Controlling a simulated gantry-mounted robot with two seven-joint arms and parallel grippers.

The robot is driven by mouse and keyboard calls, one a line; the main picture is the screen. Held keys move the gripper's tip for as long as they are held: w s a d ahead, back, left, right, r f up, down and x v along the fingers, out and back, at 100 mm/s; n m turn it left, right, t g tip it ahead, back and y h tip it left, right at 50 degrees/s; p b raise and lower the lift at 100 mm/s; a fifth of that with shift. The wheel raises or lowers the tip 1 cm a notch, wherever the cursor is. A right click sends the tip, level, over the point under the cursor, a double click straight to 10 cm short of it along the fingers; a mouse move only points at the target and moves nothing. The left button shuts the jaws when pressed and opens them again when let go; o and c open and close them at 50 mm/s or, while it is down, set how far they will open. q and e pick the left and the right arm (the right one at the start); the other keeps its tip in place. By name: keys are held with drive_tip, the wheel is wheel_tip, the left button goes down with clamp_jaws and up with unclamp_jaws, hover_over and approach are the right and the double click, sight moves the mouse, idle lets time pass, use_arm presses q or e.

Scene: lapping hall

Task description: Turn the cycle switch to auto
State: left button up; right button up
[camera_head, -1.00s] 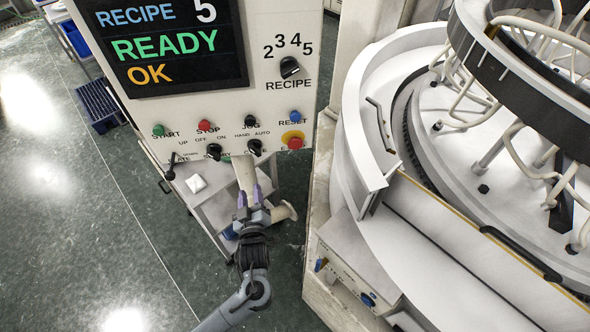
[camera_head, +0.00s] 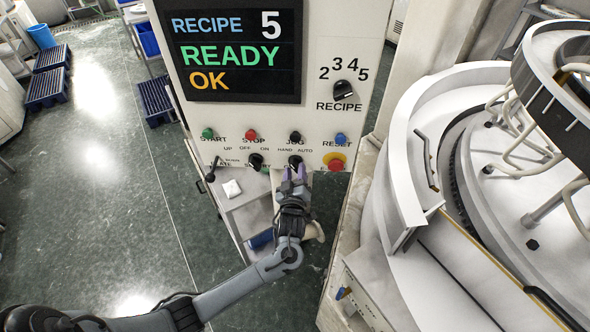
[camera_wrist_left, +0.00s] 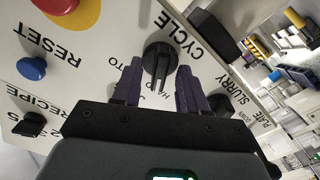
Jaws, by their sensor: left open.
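The cycle switch (camera_wrist_left: 159,60) is a black rotary knob on the light control panel, under the HAND and AUTO labels. In the head view the cycle switch (camera_head: 295,161) is partly covered by my left gripper (camera_head: 295,173). In the left wrist view my left gripper (camera_wrist_left: 160,88) is open, with its two purple fingers on either side of the knob's near end. I cannot tell whether the fingers touch it. In the head view the knob's setting is hard to read. My right gripper is not in view.
The emergency button (camera_head: 335,163) and blue reset button (camera_head: 340,139) are close on the right. The slurry switch (camera_head: 255,161) is on the left. The display (camera_head: 236,50) reads recipe 5, READY, OK. A large round machine (camera_head: 400,190) stands at the right.

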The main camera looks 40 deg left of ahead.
use_arm(q)
drive_tip(key=shift+w+a, duration=0.3)
drive_tip(key=shift+w, duration=0.1)
clamp_jaws()
